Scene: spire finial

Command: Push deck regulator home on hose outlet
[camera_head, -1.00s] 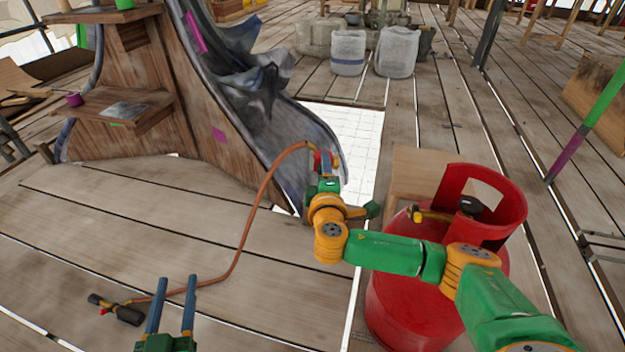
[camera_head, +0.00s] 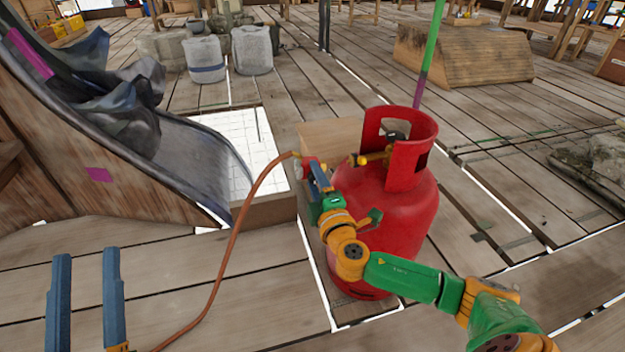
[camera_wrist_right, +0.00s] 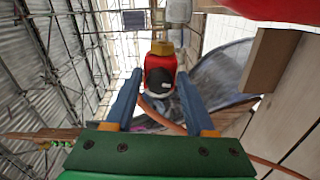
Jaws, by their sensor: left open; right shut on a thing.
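The deck regulator (camera_head: 309,164) is a small red body with an orange hose on it. My right gripper (camera_head: 316,178) is shut on it; the right wrist view shows the regulator (camera_wrist_right: 160,75) between the two blue fingers. The brass hose outlet (camera_head: 372,160) sticks out leftward from the collar of the red gas cylinder (camera_head: 395,205), below a black knob (camera_head: 397,137). The regulator is left of the outlet, with a visible gap between them. My left gripper (camera_head: 86,285) is open and empty over the planks at lower left.
The orange hose (camera_head: 240,215) hangs from the regulator and runs down to the lower left. A wooden box (camera_head: 330,136) stands behind the cylinder. A grey curved sheet on a wooden structure (camera_head: 180,150) is at left, beside a white floor opening (camera_head: 245,135).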

